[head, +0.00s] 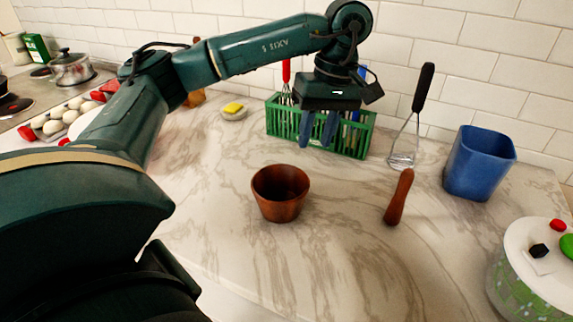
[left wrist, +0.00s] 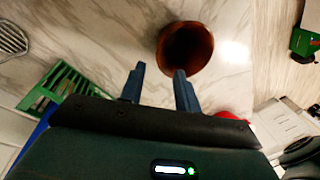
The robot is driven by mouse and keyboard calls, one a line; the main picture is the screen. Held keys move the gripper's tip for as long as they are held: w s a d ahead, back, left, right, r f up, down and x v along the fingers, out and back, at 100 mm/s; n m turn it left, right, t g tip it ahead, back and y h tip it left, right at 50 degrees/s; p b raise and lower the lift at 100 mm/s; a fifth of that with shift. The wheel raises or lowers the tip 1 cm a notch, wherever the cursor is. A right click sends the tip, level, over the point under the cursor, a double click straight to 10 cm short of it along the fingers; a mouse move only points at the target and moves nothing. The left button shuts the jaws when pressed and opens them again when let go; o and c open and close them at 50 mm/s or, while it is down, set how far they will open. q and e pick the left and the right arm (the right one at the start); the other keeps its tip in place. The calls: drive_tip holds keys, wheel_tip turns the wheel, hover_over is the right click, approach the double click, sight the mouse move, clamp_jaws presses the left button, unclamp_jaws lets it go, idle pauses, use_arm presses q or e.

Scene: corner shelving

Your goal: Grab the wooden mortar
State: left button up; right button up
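The wooden mortar (head: 281,208) is a brown, empty-looking cup standing upright on the marble counter, near the middle of the head view. It also shows in the left wrist view (left wrist: 187,50), just beyond the fingertips. My left gripper (head: 318,128) points down over the green basket, behind and a little right of the mortar. Its two blue fingers show apart in the left wrist view (left wrist: 158,80), with nothing between them. They are not touching the mortar. My right gripper is in neither view.
The green basket (head: 357,142) holds utensils near the tiled wall. Counter around the mortar is clear.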

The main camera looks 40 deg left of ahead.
sight(305, 177)
use_arm(q)
drive_tip(key=f, duration=0.4)
drive_tip(key=s+f+b, duration=0.1)
drive_tip(key=f, duration=0.1)
drive_tip(key=shift+s+a, duration=0.1)
drive_tip(key=shift+a, duration=0.15)
drive_tip(key=shift+s+a+f+p, duration=0.1)
drive_tip(key=shift+s+f+p, duration=0.1)
drive_tip(key=shift+f, duration=0.8)
drive_tip(key=shift+s+a+f+p, duration=0.1)
drive_tip(key=shift+s+f+p, duration=0.05)
drive_tip(key=shift+f, duration=0.85)
drive_tip(key=shift+s+a+f+p, duration=0.1)
drive_tip(key=shift+s+f+p, duration=0.1)
drive_tip(key=shift+f, duration=0.8)
clamp_jaws()
drive_tip(key=shift+r, duration=0.1)
